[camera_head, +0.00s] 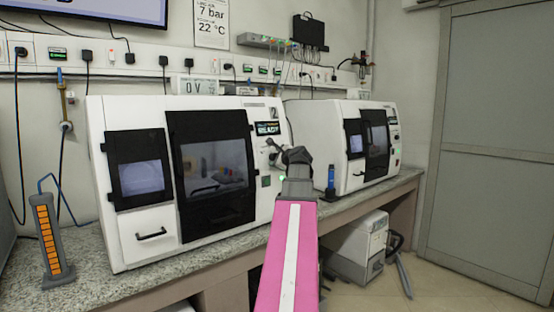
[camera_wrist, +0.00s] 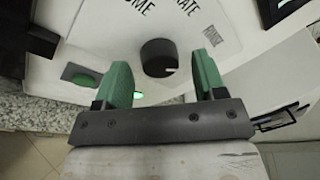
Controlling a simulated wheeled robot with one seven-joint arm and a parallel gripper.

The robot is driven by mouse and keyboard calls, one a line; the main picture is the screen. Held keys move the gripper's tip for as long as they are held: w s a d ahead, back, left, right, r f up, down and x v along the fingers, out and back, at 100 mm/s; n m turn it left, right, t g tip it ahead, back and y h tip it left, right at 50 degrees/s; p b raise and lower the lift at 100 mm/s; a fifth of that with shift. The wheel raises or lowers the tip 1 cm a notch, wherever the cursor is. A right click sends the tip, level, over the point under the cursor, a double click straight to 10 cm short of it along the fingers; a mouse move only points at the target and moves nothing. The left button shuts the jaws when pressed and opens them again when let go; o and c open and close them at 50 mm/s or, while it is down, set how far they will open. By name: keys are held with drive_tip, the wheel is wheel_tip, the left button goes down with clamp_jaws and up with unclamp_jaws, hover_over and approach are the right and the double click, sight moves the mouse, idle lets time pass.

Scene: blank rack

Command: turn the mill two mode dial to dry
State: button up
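A dark round dial (camera_wrist: 158,58) stands out from a white panel in the wrist view. Black lettering surrounds it, partly cut off; "OME", "RATE" and a word like "RINSE" show. I see no pointer mark on the dial, so its setting is unclear. My gripper (camera_wrist: 163,64) is open, its two green fingers on either side of the dial with gaps between. In the head view my gripper (camera_head: 289,157) is at the right-hand panel of the nearer white mill (camera_head: 97,165) and hides the dial. Its screen (camera_head: 268,128) reads READY.
A second white mill (camera_head: 315,150) stands farther right on the bench. An orange-marked stand (camera_head: 50,240) is at left.

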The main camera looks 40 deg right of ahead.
drive_tip(key=s+a+r, duration=0.1)
drive_tip(key=s, duration=0.9)
drive_tip(key=shift+s+r, duration=0.35)
drive_tip(key=shift+r, duration=0.05)
